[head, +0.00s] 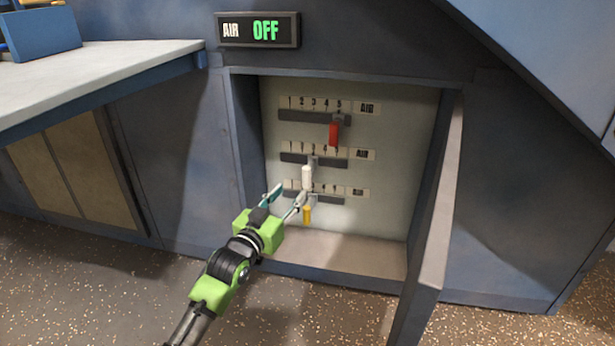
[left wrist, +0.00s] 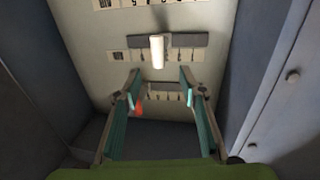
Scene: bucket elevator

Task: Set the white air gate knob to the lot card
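The white knob (head: 307,177) hangs from the middle numbered slot in the open cabinet, its mount near the 3. The white knob (left wrist: 157,51) also shows in the left wrist view, beyond the fingertips and apart from them. My left gripper (head: 291,198) is open and empty, just below and left of the knob in the head view. In the left wrist view, my left gripper (left wrist: 161,82) has its fingers spread wide. The lot card is not visible. My right gripper is not in view.
A red knob (head: 333,134) sits at the upper slot's right end, near the 5. A yellow knob (head: 307,214) hangs from the lower slot, close to my fingers. The open door (head: 440,205) stands at right. A sign (head: 258,30) above reads AIR OFF. A worktop (head: 95,75) juts out left.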

